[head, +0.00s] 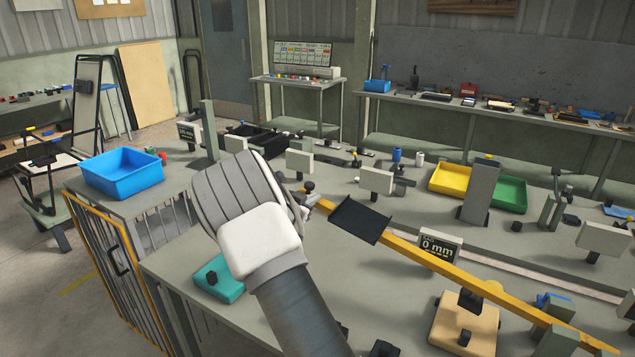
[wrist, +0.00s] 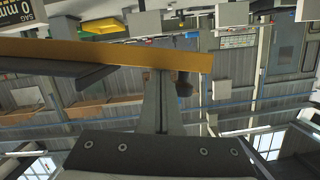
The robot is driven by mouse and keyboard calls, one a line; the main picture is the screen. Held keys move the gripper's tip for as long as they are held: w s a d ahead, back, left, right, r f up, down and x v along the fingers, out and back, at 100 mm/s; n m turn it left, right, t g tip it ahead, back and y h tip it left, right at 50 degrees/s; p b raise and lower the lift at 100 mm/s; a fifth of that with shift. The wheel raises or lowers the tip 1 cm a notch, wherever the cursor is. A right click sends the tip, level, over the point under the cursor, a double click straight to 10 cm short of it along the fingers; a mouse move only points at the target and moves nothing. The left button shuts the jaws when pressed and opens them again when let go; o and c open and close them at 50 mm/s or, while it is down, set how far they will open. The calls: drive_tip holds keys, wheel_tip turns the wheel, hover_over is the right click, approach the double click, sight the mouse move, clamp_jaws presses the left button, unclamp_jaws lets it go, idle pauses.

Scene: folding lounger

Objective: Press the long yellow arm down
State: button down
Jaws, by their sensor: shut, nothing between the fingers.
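The long yellow arm (head: 455,270) runs diagonally in the head view from upper left to the lower right corner. A black plate (head: 360,220) sits on it near its left end. The arm also crosses the top of the wrist view (wrist: 120,50). My gripper (head: 308,203) is at the arm's left end, partly hidden behind my white and grey wrist. In the wrist view my gripper's fingers (wrist: 165,75) are together and empty, with their tips close at the yellow arm's edge. I cannot tell whether they touch it.
A display (head: 440,245) by the arm reads 0 mm. A tan block with black knobs (head: 462,325) stands below the arm on the grey bench. A teal block (head: 218,279), a blue bin (head: 122,173), a grey post (head: 479,192) and small white panels stand around.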

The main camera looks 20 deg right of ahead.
wheel_tip(320, 180, down, 13)
drive_tip(key=w+a+b, duration=0.1)
drive_tip(key=b, duration=0.4)
drive_tip(key=shift+w+a+f+n, duration=0.15)
drive_tip(key=shift+w+n, duration=0.15)
